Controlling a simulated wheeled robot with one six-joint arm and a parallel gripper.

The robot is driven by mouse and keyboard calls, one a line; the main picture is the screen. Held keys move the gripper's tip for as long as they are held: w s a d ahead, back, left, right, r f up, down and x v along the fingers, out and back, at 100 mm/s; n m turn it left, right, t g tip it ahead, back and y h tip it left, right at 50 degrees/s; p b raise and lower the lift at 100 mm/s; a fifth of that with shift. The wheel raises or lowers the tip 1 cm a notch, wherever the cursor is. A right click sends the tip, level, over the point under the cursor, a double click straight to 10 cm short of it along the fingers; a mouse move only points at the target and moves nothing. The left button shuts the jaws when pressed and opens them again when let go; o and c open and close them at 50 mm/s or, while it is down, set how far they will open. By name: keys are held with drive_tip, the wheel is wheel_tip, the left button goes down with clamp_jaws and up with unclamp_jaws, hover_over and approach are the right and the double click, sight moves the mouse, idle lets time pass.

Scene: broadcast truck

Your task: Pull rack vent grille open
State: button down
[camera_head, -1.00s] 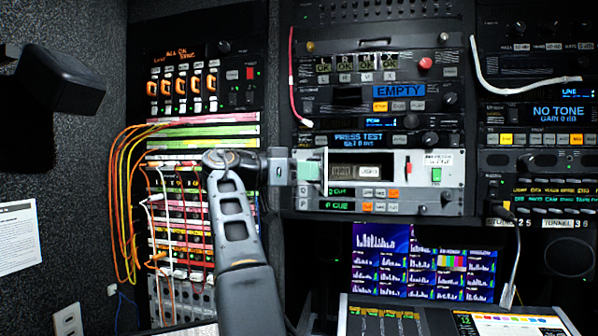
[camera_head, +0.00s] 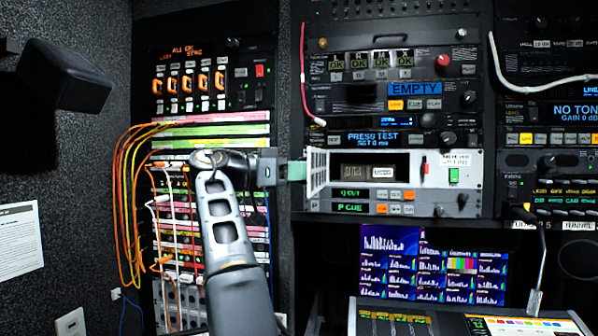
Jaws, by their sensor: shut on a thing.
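The rack vent grille (camera_head: 317,172) is a pale slatted panel at the left end of a white-faced rack unit (camera_head: 464,161). It stands angled out from the unit's face, so the dark recess (camera_head: 399,162) beside it shows. A small lit display (camera_head: 368,171) is visible inside the recess. My gripper (camera_head: 293,171) reaches in from the left and is shut on the grille at its left side. A green piece shows at the fingertips, against the grille's edge. The exact contact is too small to make out.
Orange and yellow cables (camera_head: 122,200) hang by the patch bay at left. A red cable (camera_head: 304,80) hangs just above the grille. A mixing console (camera_head: 450,322) and a monitor wall (camera_head: 430,264) are below right. A dark box (camera_head: 65,78) juts out at upper left.

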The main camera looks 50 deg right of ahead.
drive_tip(key=shift+r, duration=0.1)
drive_tip(key=c, duration=1.2)
unclamp_jaws()
drive_tip(key=shift+c, duration=0.2)
drive_tip(key=p+v, duration=0.2)
drive_tip(key=v, duration=1.1)
drive_tip(key=shift+w+a, duration=0.25)
drive_tip(key=shift+a, duration=0.05)
